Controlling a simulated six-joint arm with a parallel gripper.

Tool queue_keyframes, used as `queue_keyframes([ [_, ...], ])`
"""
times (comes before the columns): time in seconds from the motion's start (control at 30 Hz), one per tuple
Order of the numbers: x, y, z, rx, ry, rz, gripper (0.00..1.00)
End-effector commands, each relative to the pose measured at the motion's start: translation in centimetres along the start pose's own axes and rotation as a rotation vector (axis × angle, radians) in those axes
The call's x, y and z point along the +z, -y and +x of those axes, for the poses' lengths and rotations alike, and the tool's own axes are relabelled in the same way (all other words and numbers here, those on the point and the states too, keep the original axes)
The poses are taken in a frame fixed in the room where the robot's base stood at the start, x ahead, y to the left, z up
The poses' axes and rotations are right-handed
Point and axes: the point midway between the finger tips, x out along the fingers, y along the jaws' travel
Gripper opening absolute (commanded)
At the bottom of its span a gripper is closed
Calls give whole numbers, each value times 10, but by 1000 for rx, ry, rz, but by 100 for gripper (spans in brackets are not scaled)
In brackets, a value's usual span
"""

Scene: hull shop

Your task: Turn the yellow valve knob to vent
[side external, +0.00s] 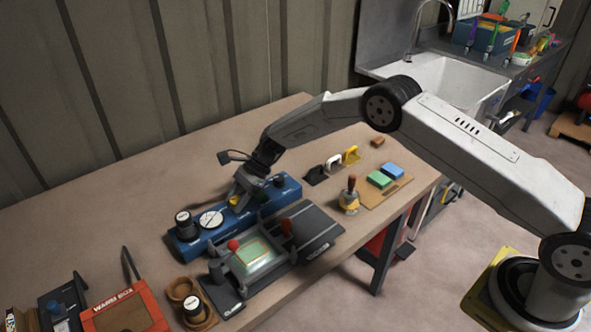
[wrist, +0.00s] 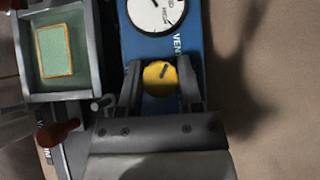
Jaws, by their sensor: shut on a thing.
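The yellow valve knob (wrist: 159,77) sits on a blue panel (wrist: 185,40) between my gripper's two fingers, with a dark pointer mark slanting across its top. My gripper (wrist: 160,90) is shut on the knob. In the side external view my gripper (side external: 246,190) reaches down onto the blue panel (side external: 265,205), and only a small part of the knob (side external: 233,201) shows. Part of the word VENT is printed on the panel to the right of the knob in the wrist view. A round white gauge (wrist: 156,12) lies just beyond the knob.
A clamp frame with a clear box (side external: 255,257) and red-handled levers stands close in front of the panel. A dark cylinder (side external: 185,222) stands on the panel's left end. Coloured blocks (side external: 385,175) and a brass-based stamp (side external: 350,197) lie to the right. The bench behind the panel is clear.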

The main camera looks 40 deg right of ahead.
Motion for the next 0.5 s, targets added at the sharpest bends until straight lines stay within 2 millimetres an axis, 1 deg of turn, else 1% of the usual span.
queue_keyframes([
  [0.43,2,0,0,11,3,-13,0],
  [0.47,2,0,0,11,3,-13,52],
  [0.5,2,0,0,11,3,-13,65],
])
